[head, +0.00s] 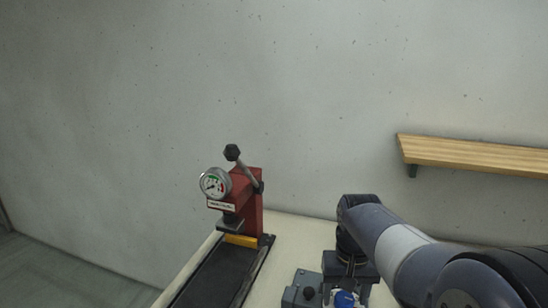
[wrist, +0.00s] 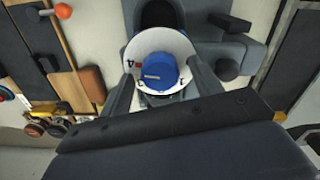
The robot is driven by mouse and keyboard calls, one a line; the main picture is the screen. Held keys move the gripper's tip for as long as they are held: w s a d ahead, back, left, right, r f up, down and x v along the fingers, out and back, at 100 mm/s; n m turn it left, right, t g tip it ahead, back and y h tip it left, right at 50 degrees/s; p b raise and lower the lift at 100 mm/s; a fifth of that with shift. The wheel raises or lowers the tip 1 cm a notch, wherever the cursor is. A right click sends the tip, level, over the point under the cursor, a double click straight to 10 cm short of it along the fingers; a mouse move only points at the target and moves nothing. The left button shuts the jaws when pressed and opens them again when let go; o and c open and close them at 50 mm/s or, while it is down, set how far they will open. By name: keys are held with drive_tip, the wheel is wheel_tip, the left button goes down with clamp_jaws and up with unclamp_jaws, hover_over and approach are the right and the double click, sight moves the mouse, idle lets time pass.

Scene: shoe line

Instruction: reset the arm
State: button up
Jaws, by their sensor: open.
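My arm comes in from the right in the head view, with my gripper (head: 350,268) pointing down over the table near the bottom edge. In the wrist view my gripper (wrist: 161,85) is open, with one finger on each side of a blue round knob (wrist: 158,72). The knob sits in a white numbered dial (wrist: 183,50). The blue knob also shows below the gripper in the head view (head: 345,299). No gap or contact between fingers and dial can be made out.
A red press with gauge (head: 250,195) and lever stands at the table's back, over a dark belt (head: 215,280). A grey box (head: 300,291) with a black knob is left of my gripper. A wooden shelf (head: 470,155) is on the wall. The wrist view shows an orange ball (wrist: 63,11).

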drive_tip(key=n+b, duration=0.1)
drive_tip(key=n, duration=0.5)
drive_tip(key=shift+b, duration=0.4)
drive_tip(key=shift+s+r, duration=0.1)
